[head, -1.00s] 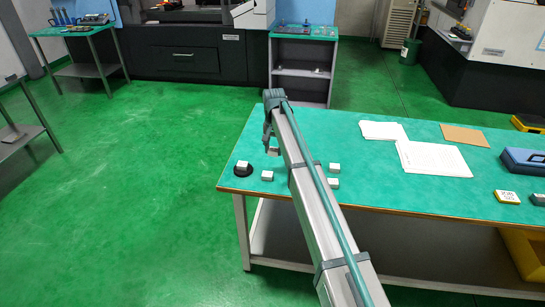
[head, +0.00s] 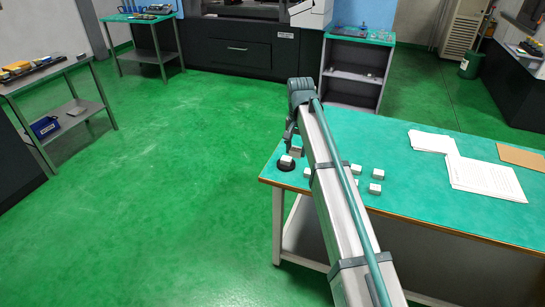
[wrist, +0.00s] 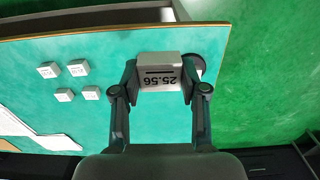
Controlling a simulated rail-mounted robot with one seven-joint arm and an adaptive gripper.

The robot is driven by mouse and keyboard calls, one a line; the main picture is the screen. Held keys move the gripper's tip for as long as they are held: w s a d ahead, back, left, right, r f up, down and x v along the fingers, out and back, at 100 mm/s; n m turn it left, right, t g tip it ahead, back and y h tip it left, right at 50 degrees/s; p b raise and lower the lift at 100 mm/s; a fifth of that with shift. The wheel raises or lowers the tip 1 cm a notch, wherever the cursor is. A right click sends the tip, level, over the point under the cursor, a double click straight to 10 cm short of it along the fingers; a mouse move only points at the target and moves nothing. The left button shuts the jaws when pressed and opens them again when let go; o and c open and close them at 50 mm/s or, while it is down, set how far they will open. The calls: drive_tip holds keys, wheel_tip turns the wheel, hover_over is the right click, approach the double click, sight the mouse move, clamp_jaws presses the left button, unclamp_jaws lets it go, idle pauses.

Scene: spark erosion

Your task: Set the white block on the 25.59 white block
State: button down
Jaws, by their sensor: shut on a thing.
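My gripper (wrist: 157,92) is shut on a white block (wrist: 160,72) with "25.56" printed on it, upside down in the wrist view. In the head view the held block (head: 296,150) hangs above the green table. In the wrist view this base (wrist: 200,58) is partly hidden behind the held block and right finger. Several other white blocks stand on the table, such as one (head: 376,188) to the right. Their markings are too small to read, so I cannot tell which is 25.59.
The green table (head: 400,200) has white papers (head: 485,178) and a brown sheet (head: 522,155) on its right. Its left edge is close to the black base, with open green floor (head: 190,200) beyond. A grey shelf unit (head: 355,75) stands behind the table.

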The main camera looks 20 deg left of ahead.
drive_tip(key=w+a+f+p, duration=0.2)
drive_tip(key=w+a+f, duration=0.1)
drive_tip(key=w+a, duration=0.3)
drive_tip(key=p, duration=0.2)
hover_over(286, 158)
drive_tip(key=f, duration=0.3)
drive_tip(key=s+f, duration=0.1)
drive_tip(key=shift+d+f, duration=0.35)
drive_tip(key=shift+d, duration=0.05)
drive_tip(key=shift+w+a+f, duration=0.25)
drive_tip(key=shift+w+f, duration=0.15)
drive_tip(key=shift+f, duration=0.15)
wheel_tip(286, 158, down, 3)
drive_tip(key=shift+w+a+r+p, duration=0.1)
drive_tip(key=shift+w+p, duration=0.05)
drive_tip(key=shift+p, duration=0.9)
drive_tip(key=shift+f, duration=0.45)
drive_tip(key=shift+f, duration=0.15)
drive_tip(key=c, duration=0.6)
unclamp_jaws()
